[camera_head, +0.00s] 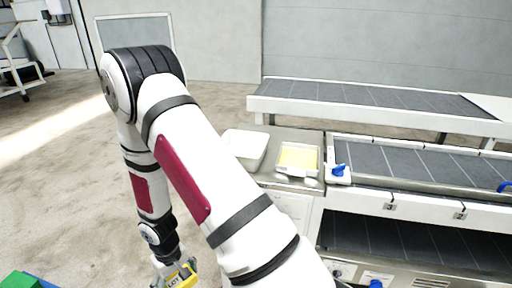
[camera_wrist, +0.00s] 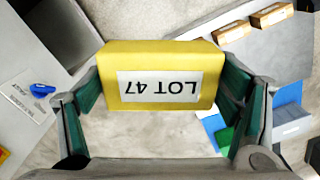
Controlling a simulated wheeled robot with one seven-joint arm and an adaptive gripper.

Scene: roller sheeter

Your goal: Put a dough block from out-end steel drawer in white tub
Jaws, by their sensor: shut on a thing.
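My gripper (camera_head: 176,277) is low at the bottom left of the head view, at the end of my bent arm. It is shut on a yellow block (camera_wrist: 160,60) with a white label reading LOT 47, upside down in the wrist view. The green-lined fingers press its two ends, and the block is held above the floor. A white square tub (camera_head: 243,149) stands on the steel end of the machine, right of my arm. Beside it is a shallow steel tray (camera_head: 283,170) with a pale yellow sheet in it. I cannot make out the steel drawer.
A roller conveyor machine (camera_head: 400,165) fills the right, with a blue-knobbed white part (camera_head: 338,174) at its near corner. Green and blue objects (camera_head: 22,280) lie at the bottom left. Two tan boxes (camera_wrist: 252,24) rest on a grey surface. Floor at left is clear.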

